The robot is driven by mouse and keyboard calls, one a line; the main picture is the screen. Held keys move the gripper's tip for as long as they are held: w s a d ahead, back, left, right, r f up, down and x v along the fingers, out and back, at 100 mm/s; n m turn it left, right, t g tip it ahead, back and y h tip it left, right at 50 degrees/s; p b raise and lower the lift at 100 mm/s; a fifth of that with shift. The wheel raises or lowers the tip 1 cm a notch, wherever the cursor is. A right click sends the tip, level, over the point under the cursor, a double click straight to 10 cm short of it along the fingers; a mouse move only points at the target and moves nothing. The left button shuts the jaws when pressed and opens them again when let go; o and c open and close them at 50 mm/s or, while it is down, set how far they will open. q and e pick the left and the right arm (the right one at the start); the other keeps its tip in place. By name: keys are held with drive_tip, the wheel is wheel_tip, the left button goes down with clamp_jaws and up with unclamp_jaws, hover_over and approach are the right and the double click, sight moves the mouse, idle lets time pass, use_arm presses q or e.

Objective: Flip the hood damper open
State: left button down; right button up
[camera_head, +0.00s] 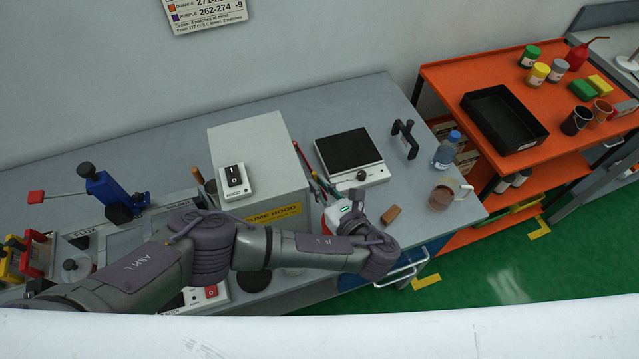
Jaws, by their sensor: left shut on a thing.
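The fume hood (232,133) is a grey box with a yellow label (272,215) on its front, standing on the grey bench. My left arm crosses in front of it. My left gripper (326,190) is at the hood's right side, its white and red body with a green light pointing up and left. It is shut on a slim part beside the hood, seemingly the damper's handle. A thin red-tipped piece (297,148) shows just beyond the fingers. The fingertips and the grip are small and partly hidden, so the damper's angle cannot be told. My right gripper is not in view.
A black-topped plate device (349,150) stands right of the gripper. A brown block (391,215), a beaker (441,196) and a blue-capped bottle (447,150) are on the bench's right end. An orange cart (440,85) stands beyond.

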use_arm(q)
drive_tip(key=shift+s+t+y, duration=0.1)
drive_tip(key=shift+t+y, duration=0.2)
drive_tip(key=shift+t, duration=0.1)
drive_tip(key=c, duration=1.2)
unclamp_jaws()
drive_tip(key=shift+f, duration=0.1)
drive_tip(key=v, duration=0.7)
drive_tip(key=shift+s+d, duration=0.2)
